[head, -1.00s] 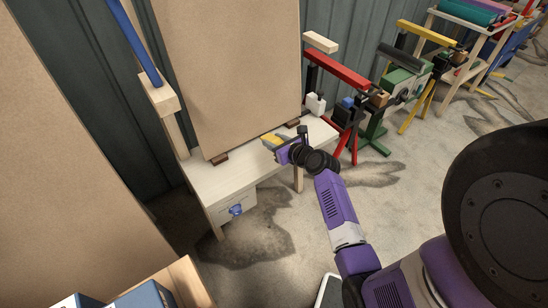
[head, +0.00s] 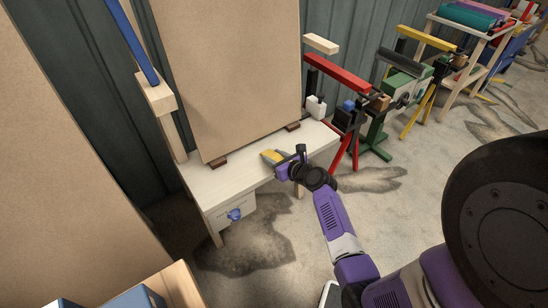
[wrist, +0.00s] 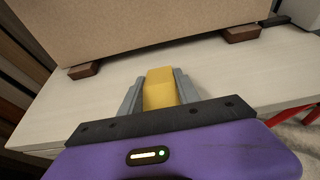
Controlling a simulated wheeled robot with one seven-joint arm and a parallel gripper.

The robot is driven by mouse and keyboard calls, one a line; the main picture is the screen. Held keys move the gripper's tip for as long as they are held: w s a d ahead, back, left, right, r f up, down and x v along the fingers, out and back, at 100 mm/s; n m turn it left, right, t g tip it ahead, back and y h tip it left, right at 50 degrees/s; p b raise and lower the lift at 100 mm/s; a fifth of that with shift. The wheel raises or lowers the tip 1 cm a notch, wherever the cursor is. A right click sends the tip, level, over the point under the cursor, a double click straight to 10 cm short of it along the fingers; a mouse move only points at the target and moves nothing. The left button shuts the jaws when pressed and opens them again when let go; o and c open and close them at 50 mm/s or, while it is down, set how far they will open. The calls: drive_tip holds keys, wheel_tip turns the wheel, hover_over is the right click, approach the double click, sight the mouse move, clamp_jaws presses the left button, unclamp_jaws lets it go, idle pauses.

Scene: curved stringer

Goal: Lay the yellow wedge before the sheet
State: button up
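The yellow wedge (wrist: 160,88) sits between the two grey fingers of my gripper (wrist: 160,82), which look closed against its sides. In the head view the wedge (head: 273,156) and my gripper (head: 276,157) are over the front part of the pale bench top (head: 238,172). I cannot tell whether the wedge touches the bench. The large brown sheet (head: 232,75) stands upright on the bench behind the wedge, with a gap between them. In the wrist view the sheet (wrist: 150,22) fills the top.
Dark brown blocks, one left (wrist: 84,70) and one right (wrist: 240,33), lie at the sheet's bottom edge. The bench top left of my gripper is clear. A red stand (head: 338,75) and a white item (head: 316,107) are to the right. A blue-knobbed drawer (head: 235,212) hangs below.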

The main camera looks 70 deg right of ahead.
drive_tip(key=o, duration=0.4)
drive_tip(key=shift+s+r, duration=0.1)
drive_tip(key=shift+r, duration=0.1)
drive_tip(key=p+v, duration=0.3)
drive_tip(key=v, duration=0.9)
drive_tip(key=s+a+n+y, duration=0.1)
drive_tip(key=s+a+n, duration=0.1)
drive_tip(key=a+n, duration=0.75)
drive_tip(key=s+a+n+y, duration=0.1)
drive_tip(key=s+a+n, duration=0.1)
drive_tip(key=a+n, duration=0.75)
drive_tip(key=s+a+r+n+t+y, duration=0.1)
drive_tip(key=s+a+r+n, duration=0.3)
drive_tip(key=a+r+n, duration=0.4)
drive_tip(key=s+a+r+n+t+y, duration=0.2)
drive_tip(key=s+a+r+n+y, duration=0.2)
drive_tip(key=a+r+n, duration=0.5)
drive_tip(key=s+n, duration=0.1)
drive_tip(key=n, duration=0.5)
drive_tip(key=shift+a, duration=0.35)
